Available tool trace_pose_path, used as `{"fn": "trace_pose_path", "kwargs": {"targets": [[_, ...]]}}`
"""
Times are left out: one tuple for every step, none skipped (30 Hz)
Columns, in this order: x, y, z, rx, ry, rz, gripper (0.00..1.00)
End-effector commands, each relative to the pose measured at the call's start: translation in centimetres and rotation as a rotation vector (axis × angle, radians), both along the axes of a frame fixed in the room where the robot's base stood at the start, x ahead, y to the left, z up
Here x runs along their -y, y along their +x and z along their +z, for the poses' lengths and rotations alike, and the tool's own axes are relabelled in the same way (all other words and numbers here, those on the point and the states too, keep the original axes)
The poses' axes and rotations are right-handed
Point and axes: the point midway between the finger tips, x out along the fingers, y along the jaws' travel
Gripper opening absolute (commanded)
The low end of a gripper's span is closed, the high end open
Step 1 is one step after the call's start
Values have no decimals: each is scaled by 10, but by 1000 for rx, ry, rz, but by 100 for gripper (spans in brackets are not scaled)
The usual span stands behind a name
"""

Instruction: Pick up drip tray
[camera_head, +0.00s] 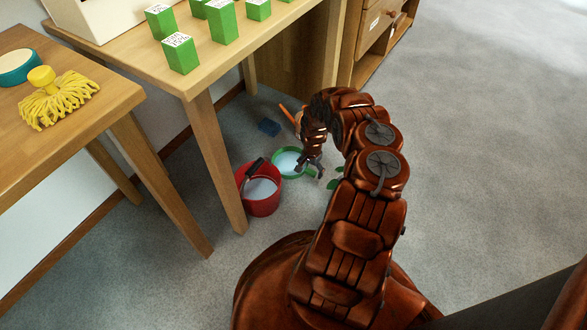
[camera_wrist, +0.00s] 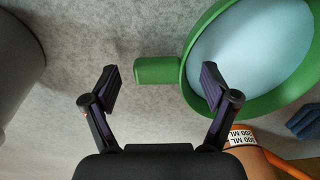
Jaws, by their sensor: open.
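A round green vessel with a pale blue inside, which looks like the drip tray (camera_head: 289,163), sits on the floor beside a red bucket. In the wrist view the drip tray (camera_wrist: 192,80) fills the upper right, cut off by the frame edge. Its short green handle (camera_wrist: 156,70) points left and lies between my fingers in the picture, near the tips. My gripper (camera_wrist: 162,88) is open and empty, with one finger on each side of the handle. I see no contact. In the head view my gripper (camera_head: 310,163) is over the tray's right side and partly hides it.
The red bucket (camera_head: 262,203) holds a dark-handled item. A blue block (camera_head: 269,127) and an orange item (camera_head: 288,115) lie behind. A measure marked in ML (camera_wrist: 240,138) is close to my right finger. Table legs (camera_head: 218,165) stand left; open floor (camera_head: 480,150) lies right.

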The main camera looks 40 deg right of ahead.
Motion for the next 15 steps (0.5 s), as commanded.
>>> {"fn": "trace_pose_path", "kwargs": {"targets": [[1,0,-8,2,0,-1,86],[1,1,-10,2,-1,-1,86],[1,1,-11,3,-2,-1,86],[1,1,-11,3,-2,-1,86],[2,1,-11,3,-3,-1,86],[2,1,-11,3,-3,-1,86],[2,1,-10,3,-3,-1,86],[2,1,-10,3,-3,-1,86],[2,1,-10,3,-2,-1,86],[2,1,-10,3,-2,-1,86],[2,1,-10,3,-2,-1,83],[2,1,-10,3,-2,-1,78],[1,1,-10,3,-2,-1,75],[1,1,-10,3,-2,-1,72],[1,1,-10,3,-2,-1,68]]}}
